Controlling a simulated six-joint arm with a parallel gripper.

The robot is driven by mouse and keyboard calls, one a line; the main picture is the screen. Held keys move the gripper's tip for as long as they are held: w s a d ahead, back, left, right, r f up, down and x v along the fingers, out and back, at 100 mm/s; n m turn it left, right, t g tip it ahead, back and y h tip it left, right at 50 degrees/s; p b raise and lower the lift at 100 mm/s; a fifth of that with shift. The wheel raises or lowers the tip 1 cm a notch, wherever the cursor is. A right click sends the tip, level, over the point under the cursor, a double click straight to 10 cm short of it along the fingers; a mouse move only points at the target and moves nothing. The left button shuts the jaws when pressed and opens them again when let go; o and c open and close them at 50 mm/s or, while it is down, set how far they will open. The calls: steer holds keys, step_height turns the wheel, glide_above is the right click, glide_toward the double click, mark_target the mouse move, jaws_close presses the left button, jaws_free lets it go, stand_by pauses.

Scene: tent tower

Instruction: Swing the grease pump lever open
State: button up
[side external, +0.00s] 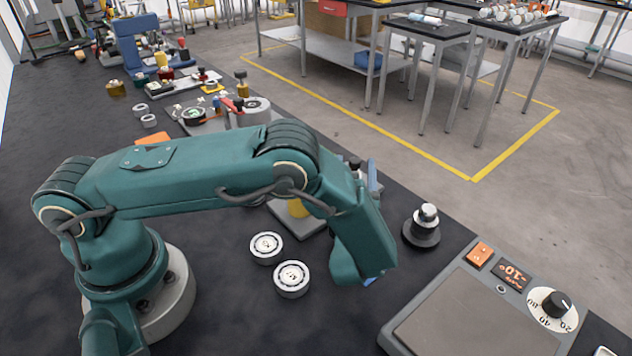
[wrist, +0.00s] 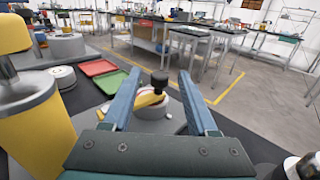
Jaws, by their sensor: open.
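In the wrist view, a short yellow lever (wrist: 150,99) with an upright black knob (wrist: 159,80) lies across a round grey hub. I take it for the pump lever. My gripper (wrist: 158,75) is open, its two blue fingers on either side of the knob with visible gaps; whether they reach its depth is unclear. A large yellow cylinder (wrist: 40,125) with a grey collar stands close at the left. In the side view my arm hides most of the pump; a yellow part (side external: 297,208) on a grey plate and a dark knob (side external: 355,162) show around it.
Two round bearings (side external: 266,247) (side external: 291,279) lie in front of the plate. A dark round base with a metal knob (side external: 424,225) stands to the right, near a hot plate (side external: 470,315). In the wrist view, red (wrist: 98,67) and green (wrist: 110,81) trays lie beyond the cylinder.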

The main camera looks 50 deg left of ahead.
mark_target(355, 159)
steer(key=shift+w+a+f, duration=0.25)
steer(key=shift+w+a, duration=0.05)
steer(key=shift+a, duration=0.05)
steer(key=shift+x, duration=2.1)
jaws_close()
